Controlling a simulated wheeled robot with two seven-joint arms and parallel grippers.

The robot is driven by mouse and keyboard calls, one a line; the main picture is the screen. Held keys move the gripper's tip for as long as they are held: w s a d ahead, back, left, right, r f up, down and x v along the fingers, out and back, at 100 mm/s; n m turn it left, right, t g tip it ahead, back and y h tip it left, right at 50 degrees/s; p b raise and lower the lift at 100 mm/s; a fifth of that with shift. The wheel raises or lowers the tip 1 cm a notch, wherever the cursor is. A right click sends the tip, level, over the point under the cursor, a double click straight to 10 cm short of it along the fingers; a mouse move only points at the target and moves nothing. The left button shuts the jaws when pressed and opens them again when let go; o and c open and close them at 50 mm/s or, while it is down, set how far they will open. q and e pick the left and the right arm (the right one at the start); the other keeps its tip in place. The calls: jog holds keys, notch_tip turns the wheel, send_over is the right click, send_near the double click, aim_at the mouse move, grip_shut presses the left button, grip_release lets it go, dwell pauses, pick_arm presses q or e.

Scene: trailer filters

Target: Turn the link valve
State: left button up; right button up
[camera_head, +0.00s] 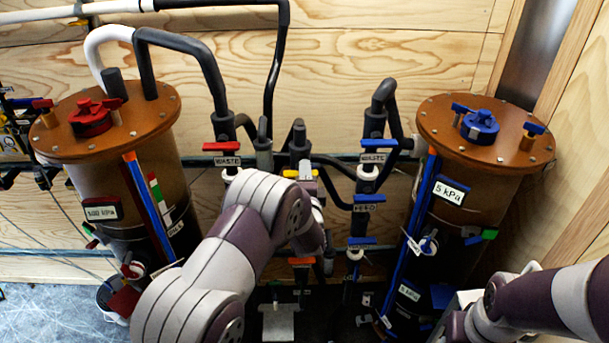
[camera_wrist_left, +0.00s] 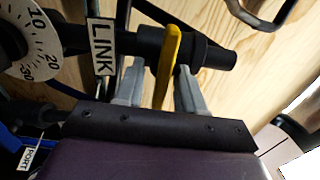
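The link valve has a yellow handle (camera_wrist_left: 170,68) on a black pipe, beside a white LINK label (camera_wrist_left: 103,46) in the left wrist view. In the head view the yellow handle (camera_head: 300,174) shows at the middle, just beyond my left arm. My left gripper (camera_wrist_left: 160,70) is open, with one grey finger on each side of the handle. The handle lies nearer the right finger; a gap shows to the left finger. I cannot tell whether the right finger touches it.
Brown-lidded filter tanks stand left (camera_head: 150,190) and right (camera_head: 460,190). Red waste (camera_head: 222,147) and blue waste (camera_head: 378,144) valve handles flank the link valve. Black pipes run close around it. A gauge (camera_wrist_left: 28,45) sits left in the wrist view. A wooden wall stands behind.

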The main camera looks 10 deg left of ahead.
pick_arm(q)
jog(key=shift+s, duration=0.1)
jog(key=b+v, duration=0.2)
jog(key=v, duration=1)
jog(key=shift+s, duration=0.25)
jog(key=shift+r, duration=0.1)
